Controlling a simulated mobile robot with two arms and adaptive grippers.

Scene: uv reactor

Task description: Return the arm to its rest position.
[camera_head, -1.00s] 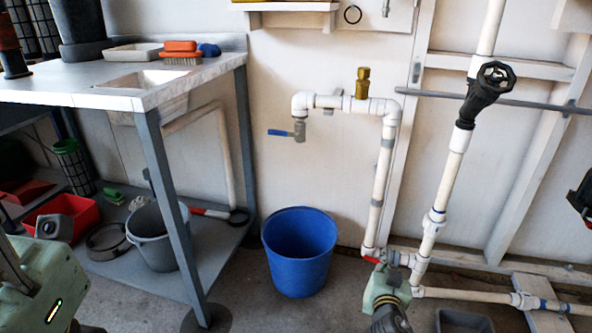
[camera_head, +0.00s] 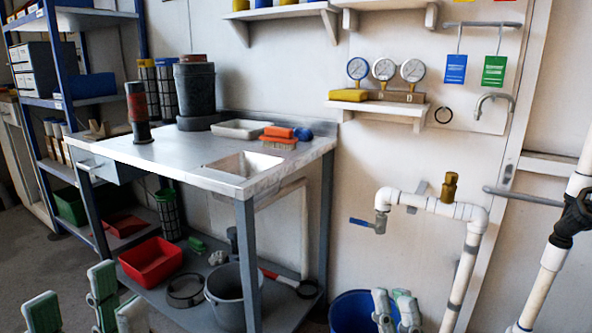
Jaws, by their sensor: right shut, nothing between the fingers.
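My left gripper (camera_head: 84,308) shows at the bottom left edge of the head view. Its pale green finger pads stand upright and well apart, with nothing seen between them. My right gripper (camera_head: 396,312) shows at the bottom edge, right of the middle. Its pale finger pads are close together and hold nothing. They overlap the right part of the blue bucket (camera_head: 350,312) in the picture. The rest of both arms is out of view below.
A metal sink bench (camera_head: 165,158) stands at left centre, with a red tray (camera_head: 150,262) and grey bucket (camera_head: 226,295) on its lower shelf. White piping (camera_head: 466,258) with a blue-handled tap (camera_head: 370,223) runs along the wall. Open floor lies at far left.

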